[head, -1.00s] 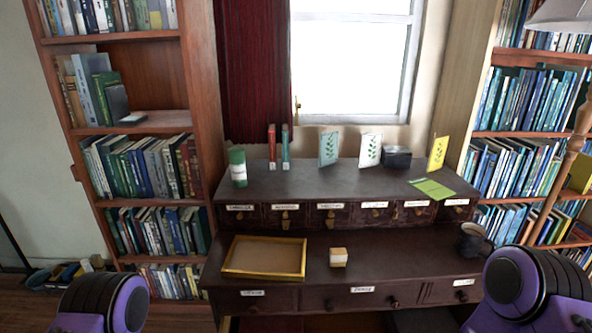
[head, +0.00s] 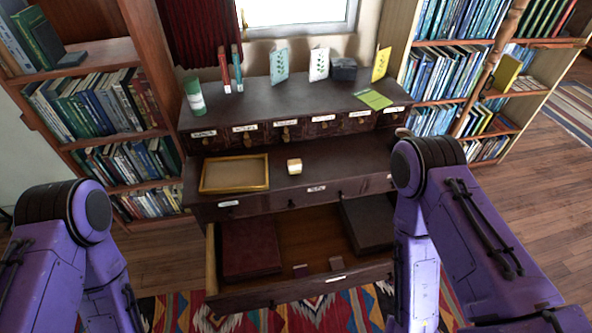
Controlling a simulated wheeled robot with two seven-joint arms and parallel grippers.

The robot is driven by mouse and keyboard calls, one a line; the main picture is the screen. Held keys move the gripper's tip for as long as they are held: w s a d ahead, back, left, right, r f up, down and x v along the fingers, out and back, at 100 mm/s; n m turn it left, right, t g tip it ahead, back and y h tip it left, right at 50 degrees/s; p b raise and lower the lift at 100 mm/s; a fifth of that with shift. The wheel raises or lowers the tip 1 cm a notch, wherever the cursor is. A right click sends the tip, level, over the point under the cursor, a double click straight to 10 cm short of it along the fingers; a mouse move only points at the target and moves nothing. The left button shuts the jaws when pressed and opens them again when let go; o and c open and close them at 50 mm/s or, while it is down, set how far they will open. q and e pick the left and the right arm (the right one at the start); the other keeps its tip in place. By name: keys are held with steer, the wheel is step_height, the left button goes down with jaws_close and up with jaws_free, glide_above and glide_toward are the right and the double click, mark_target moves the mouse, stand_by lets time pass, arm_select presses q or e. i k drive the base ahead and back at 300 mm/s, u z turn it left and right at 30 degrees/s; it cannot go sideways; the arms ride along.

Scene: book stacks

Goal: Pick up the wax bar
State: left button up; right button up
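The lower desk drawer (head: 324,285) stands open. A small cream and tan block (head: 294,166) sits on the desk's writing surface. My purple arms show at the left and right edges of the head view. Both of my grippers are out of view.
A dark red flat item (head: 250,245) and a dark flat item (head: 368,222) lie in the drawer. A yellow-rimmed tray (head: 234,188) lies on the desk (head: 330,165). Bookshelves flank the desk. A patterned rug (head: 185,312) is below.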

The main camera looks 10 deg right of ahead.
mark_target(294, 165)
steer(key=u, duration=0.85)
steer(key=k, duration=0.1)
steer(key=z, duration=1.45)
steer(key=i, duration=1.5)
steer(key=u, duration=0.15)
